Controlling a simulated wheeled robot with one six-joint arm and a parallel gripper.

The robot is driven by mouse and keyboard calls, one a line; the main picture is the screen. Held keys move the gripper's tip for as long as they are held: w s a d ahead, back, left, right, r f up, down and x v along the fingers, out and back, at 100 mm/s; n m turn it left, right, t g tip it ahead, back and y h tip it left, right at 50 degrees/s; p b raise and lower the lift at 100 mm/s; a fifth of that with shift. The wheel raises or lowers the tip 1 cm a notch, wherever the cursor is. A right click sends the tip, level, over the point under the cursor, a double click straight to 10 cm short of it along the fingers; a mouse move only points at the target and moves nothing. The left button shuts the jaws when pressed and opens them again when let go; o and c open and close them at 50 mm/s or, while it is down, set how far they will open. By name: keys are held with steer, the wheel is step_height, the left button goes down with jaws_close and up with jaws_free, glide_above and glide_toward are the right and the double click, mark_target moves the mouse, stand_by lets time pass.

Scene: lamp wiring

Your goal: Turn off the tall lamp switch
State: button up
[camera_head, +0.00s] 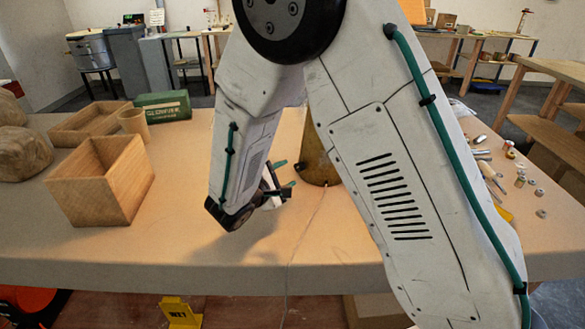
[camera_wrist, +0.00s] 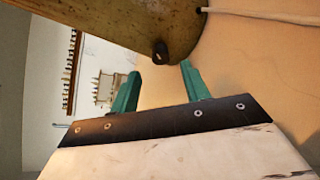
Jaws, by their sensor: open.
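The lamp's brass-coloured, worn round base (camera_head: 317,168) stands on the table, mostly behind my arm in the head view. Its upper part is hidden there. In the wrist view the base (camera_wrist: 120,22) fills the top, with a small dark switch knob (camera_wrist: 160,52) on its lower edge. My gripper (camera_head: 286,174) is just left of the base in the head view. In the wrist view its two green fingers (camera_wrist: 160,70) are apart and empty. The knob appears between and just beyond the fingertips; I cannot tell whether they touch it.
A pale cord (camera_wrist: 265,16) leaves the base and runs to the table's front edge. An open wooden box (camera_head: 100,185), a wooden tray (camera_head: 88,122) and a green box (camera_head: 163,106) are at left. Small hardware (camera_head: 520,180) lies at right.

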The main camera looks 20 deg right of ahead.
mark_target(298, 168)
steer(key=x, duration=0.6)
steer(key=c, duration=1)
